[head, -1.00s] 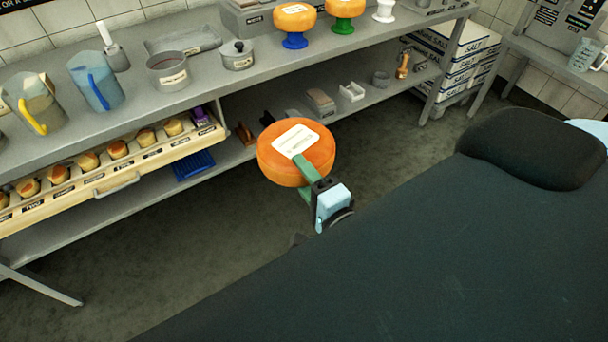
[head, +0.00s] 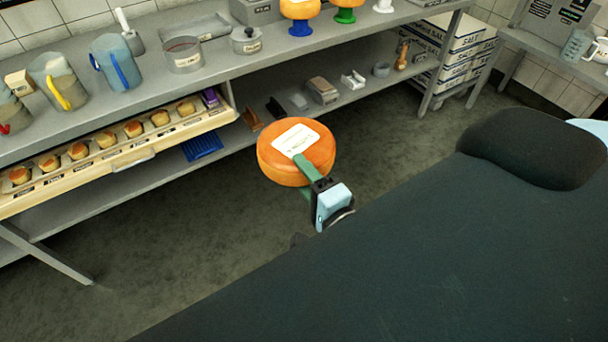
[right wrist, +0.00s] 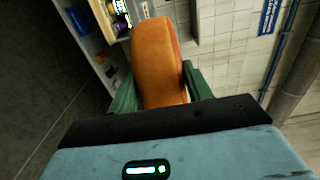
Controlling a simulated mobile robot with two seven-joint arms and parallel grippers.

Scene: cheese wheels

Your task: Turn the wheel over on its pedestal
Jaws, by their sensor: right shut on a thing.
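An orange cheese wheel (head: 318,157) with a white label on its upper face is held in the air in front of the shelving in the head view. My right gripper (head: 304,176) is shut on it, one green finger over the top face and the other below. In the right wrist view the wheel (right wrist: 158,62) shows edge-on between the green fingers. On the counter at the top, a blue pedestal (head: 301,28) and a green pedestal (head: 344,15) each carry an orange wheel, cut off by the frame. A white pedestal (head: 383,6) to their right is only partly in view. My left gripper is not in view.
The counter (head: 215,80) also holds jugs (head: 115,62), a pan (head: 184,54) and a lidded pot (head: 245,40). Below is a drawer of small cheeses (head: 108,141). Salt boxes (head: 455,60) stand at the right. The floor (head: 190,240) before the shelving is clear.

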